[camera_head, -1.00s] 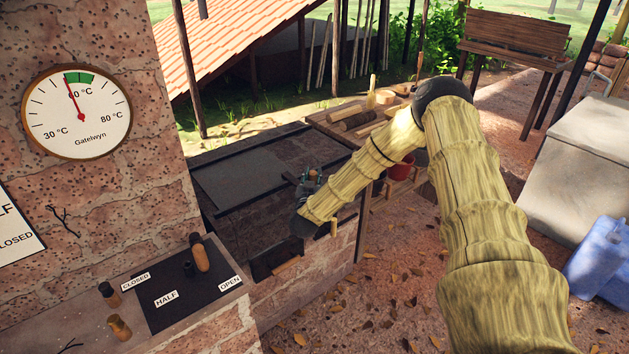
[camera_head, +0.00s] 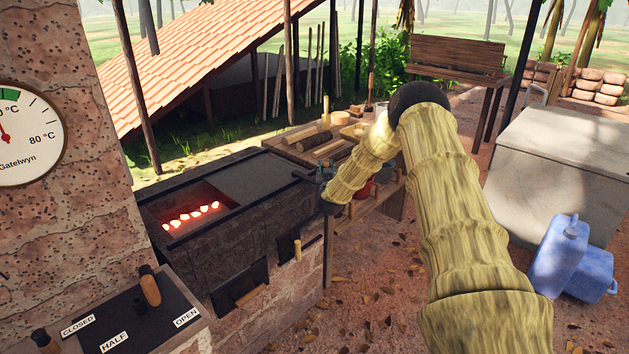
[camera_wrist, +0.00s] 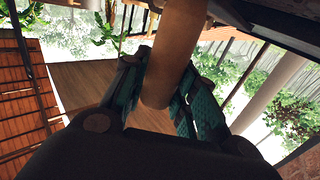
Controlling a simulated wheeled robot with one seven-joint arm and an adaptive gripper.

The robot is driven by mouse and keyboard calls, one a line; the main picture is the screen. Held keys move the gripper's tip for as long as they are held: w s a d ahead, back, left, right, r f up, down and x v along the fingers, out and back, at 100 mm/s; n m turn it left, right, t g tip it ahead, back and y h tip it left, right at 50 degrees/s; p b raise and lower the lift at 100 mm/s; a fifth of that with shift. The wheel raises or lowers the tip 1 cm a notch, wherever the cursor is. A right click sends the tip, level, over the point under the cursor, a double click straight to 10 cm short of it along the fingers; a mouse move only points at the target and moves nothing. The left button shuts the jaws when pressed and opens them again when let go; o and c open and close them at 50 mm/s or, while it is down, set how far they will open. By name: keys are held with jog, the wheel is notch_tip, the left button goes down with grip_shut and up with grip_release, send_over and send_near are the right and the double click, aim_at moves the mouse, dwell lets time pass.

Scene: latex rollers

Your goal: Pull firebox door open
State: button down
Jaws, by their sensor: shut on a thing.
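The firebox (camera_head: 215,240) is a dark, brick-fronted box left of centre in the head view. Its door, a flat dark plate (camera_head: 250,172), lies over the right part of the top. Left of the plate the top is open and glowing embers (camera_head: 190,216) show inside. My gripper (camera_head: 325,175) is at the plate's right end. In the wrist view my gripper (camera_wrist: 165,85) is shut around a round wooden handle (camera_wrist: 180,35), with a finger on each side. In the head view the handle is hidden by my gripper and arm.
A wooden bench with logs (camera_head: 325,145) stands right behind the firebox. A lever panel (camera_head: 145,310) marked CLOSED, HALF and OPEN is at lower left, below a gauge (camera_head: 25,135). Leaf-strewn ground between is clear.

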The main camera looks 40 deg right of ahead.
jog(key=shift+d+f, duration=0.1)
jog(key=shift+d, duration=0.85)
jog(key=c, duration=1.1)
grip_release()
jog(key=shift+w+a, duration=0.1)
jog(key=v, duration=1.2)
